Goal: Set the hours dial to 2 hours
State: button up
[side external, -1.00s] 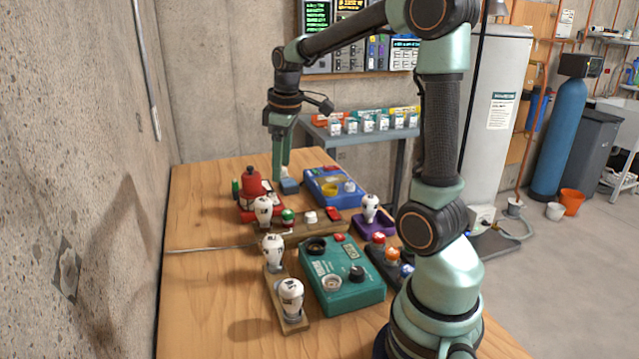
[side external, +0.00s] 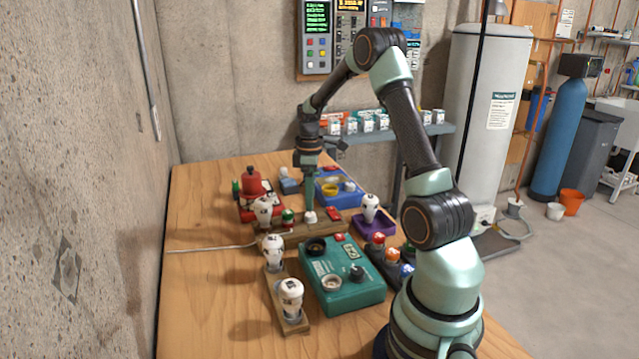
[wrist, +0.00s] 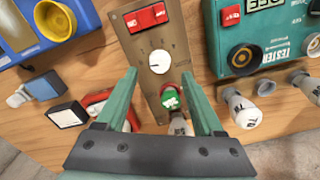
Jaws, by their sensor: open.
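A white dial (wrist: 159,61), with small marks around it, sits on a brown panel (wrist: 133,47) between a red rocker switch (wrist: 146,18) and a green button (wrist: 170,99). The marks and the dial's setting are too small to read. In the side view the dial (side external: 310,217) is on the long brown block. My gripper (wrist: 158,78) is open and empty, its two fingers apart below and either side of the dial in the wrist picture. In the side view my gripper (side external: 309,206) points down just above the dial; contact cannot be told.
A teal tester box (side external: 342,284) stands in front and a blue box with a yellow cup (side external: 338,192) behind. White bulbs (side external: 274,252) stand close to the brown block. A red device (side external: 254,194) is at the left.

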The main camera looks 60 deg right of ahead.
aim_at(310, 214)
jog(key=shift+f, duration=2.4)
grip_shut()
